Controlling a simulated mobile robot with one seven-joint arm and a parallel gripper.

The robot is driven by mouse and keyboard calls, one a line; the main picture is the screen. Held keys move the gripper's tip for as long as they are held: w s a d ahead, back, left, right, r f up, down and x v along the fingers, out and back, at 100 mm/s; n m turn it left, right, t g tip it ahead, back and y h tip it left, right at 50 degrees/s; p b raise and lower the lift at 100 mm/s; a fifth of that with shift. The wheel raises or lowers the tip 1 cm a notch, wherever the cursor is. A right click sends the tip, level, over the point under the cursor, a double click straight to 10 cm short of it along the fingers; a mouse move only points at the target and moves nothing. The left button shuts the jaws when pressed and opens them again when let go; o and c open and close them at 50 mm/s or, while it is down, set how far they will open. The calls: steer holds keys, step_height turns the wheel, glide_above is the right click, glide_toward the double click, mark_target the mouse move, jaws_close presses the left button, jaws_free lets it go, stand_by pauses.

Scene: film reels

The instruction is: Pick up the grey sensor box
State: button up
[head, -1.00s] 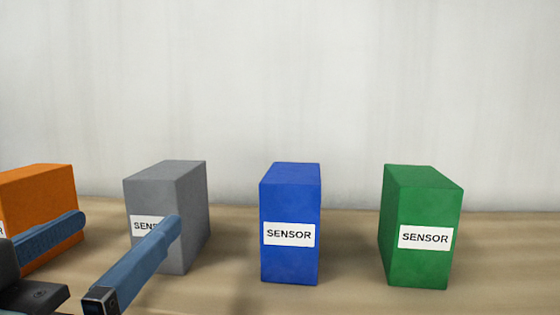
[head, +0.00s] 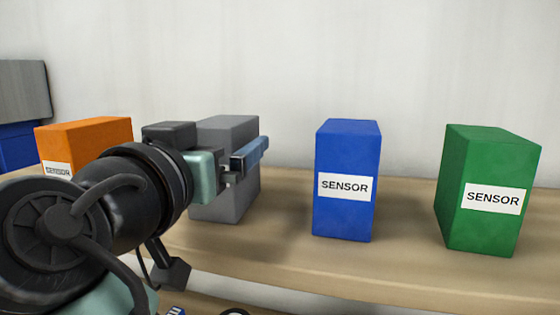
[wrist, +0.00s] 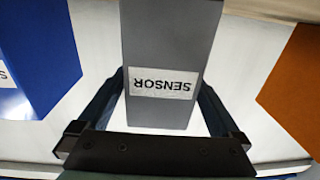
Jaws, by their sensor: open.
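The grey sensor box (head: 236,195) stands upright on the wooden shelf in the head view, partly hidden behind my arm and gripper. In the wrist view the grey box (wrist: 172,50) fills the middle, its white SENSOR label upside down. My gripper (wrist: 158,100) is open, with one blue finger on each side of the box's lower part in that view. Small gaps seem to show between fingers and box; contact is not clear. In the head view my gripper (head: 250,155) shows one blue finger along the box's right side; the other is hidden.
A blue sensor box (head: 346,215) stands right of the grey one, and a green box (head: 480,225) further right. An orange box (head: 90,133) stands to the left, partly behind my arm. The shelf (head: 400,265) is bare between blue and green. A wall rises behind.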

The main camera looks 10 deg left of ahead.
steer(key=shift+w, duration=0.65)
steer(key=shift+s, duration=0.15)
steer(key=shift+c, duration=1)
steer(key=c, duration=1.2)
steer(key=shift+c, duration=0.6)
steer(key=shift+r, duration=0.15)
